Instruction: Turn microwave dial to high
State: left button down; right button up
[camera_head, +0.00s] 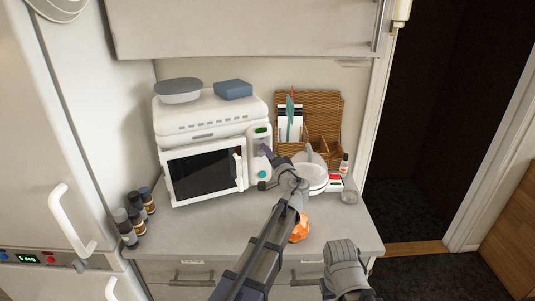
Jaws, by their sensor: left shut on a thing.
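The white microwave (220,136) stands on the counter with its dark-windowed door (203,174) shut. Its control panel (252,160) is on the right side, with a small green display at the top and green round parts lower down. My left gripper (265,151) is at the upper part of this panel and is shut on the microwave dial. The gripper's fingers hide most of the dial, so its setting cannot be read.
A grey bowl (178,92) and a blue box (233,90) sit on the microwave. Several jars (134,220) stand left on the counter (190,238). An orange object (300,229) is partly behind my arm.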

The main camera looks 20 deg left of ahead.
pick_arm(q)
jog(key=shift+f+m, duration=0.15)
jog(key=shift+m, duration=2.15)
jog(key=c, duration=0.7)
grip_release()
jog(key=v, duration=0.7)
jog(key=shift+s+d, duration=0.25)
jog(key=shift+s, duration=0.1)
